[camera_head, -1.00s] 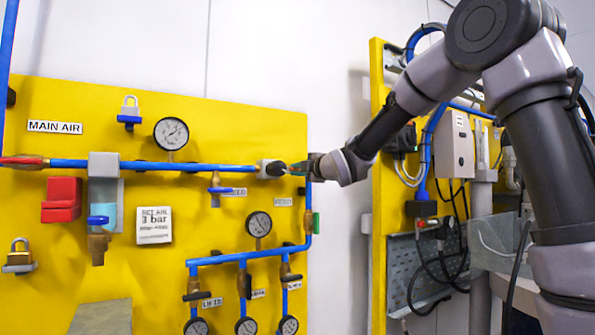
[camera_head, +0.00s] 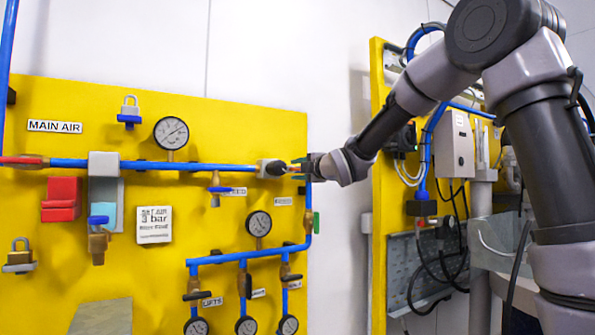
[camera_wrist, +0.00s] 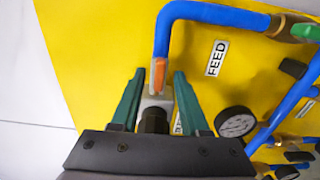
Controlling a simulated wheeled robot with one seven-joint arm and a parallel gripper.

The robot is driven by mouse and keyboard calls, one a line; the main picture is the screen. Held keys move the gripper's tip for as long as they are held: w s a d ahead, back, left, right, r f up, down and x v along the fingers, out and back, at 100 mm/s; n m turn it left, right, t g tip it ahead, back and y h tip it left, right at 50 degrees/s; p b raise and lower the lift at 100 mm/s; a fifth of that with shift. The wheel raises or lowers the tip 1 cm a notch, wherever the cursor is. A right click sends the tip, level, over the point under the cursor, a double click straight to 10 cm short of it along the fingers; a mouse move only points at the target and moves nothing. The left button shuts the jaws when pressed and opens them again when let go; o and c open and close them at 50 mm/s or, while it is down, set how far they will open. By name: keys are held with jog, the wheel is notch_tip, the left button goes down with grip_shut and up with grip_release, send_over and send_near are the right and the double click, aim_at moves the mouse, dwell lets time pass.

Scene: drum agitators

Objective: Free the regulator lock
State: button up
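The regulator (camera_head: 265,167) is a pale grey body with a black knob (camera_head: 276,169) on the blue line of the yellow panel. It also shows in the wrist view as a grey body (camera_wrist: 157,101) with the black knob (camera_wrist: 153,121) towards the camera. A small orange piece (camera_wrist: 158,74) sits beyond the grey body, by the blue pipe. My gripper (camera_wrist: 158,85) is open, with one green finger on each side of the regulator. I see gaps beside the knob. In the head view, my gripper (camera_head: 301,166) is just right of the knob.
A gauge (camera_wrist: 235,122) and a FEED label (camera_wrist: 216,58) are right of the fingers in the wrist view. A second panel (camera_head: 377,200) stands right. White wall lies between.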

jog(key=v, duration=1)
jog(key=shift+s+d, duration=0.25)
jog(key=shift+s, duration=0.1)
jog(key=s+d+f+m+g+h, duration=0.1)
jog(key=s+d+f+m+h, duration=0.25)
jog(key=d+m, duration=0.45)
jog(key=s+d+f+m+g+h, duration=0.15)
jog(key=s+d+m+h, duration=0.25)
jog(key=d+m, duration=0.4)
jog(key=s+d+f+m+g, duration=0.2)
jog(key=s+m, duration=0.4)
jog(key=s, duration=0.3)
jog(key=s+d+f+m+g, duration=0.3)
jog(key=s+d+f+m, duration=0.1)
jog(key=s+f+m, duration=0.3)
jog(key=shift+s+d, duration=0.4)
jog(key=shift+s, duration=0.85)
jog(key=shift+f+h, duration=0.1)
jog(key=shift+h, duration=0.15)
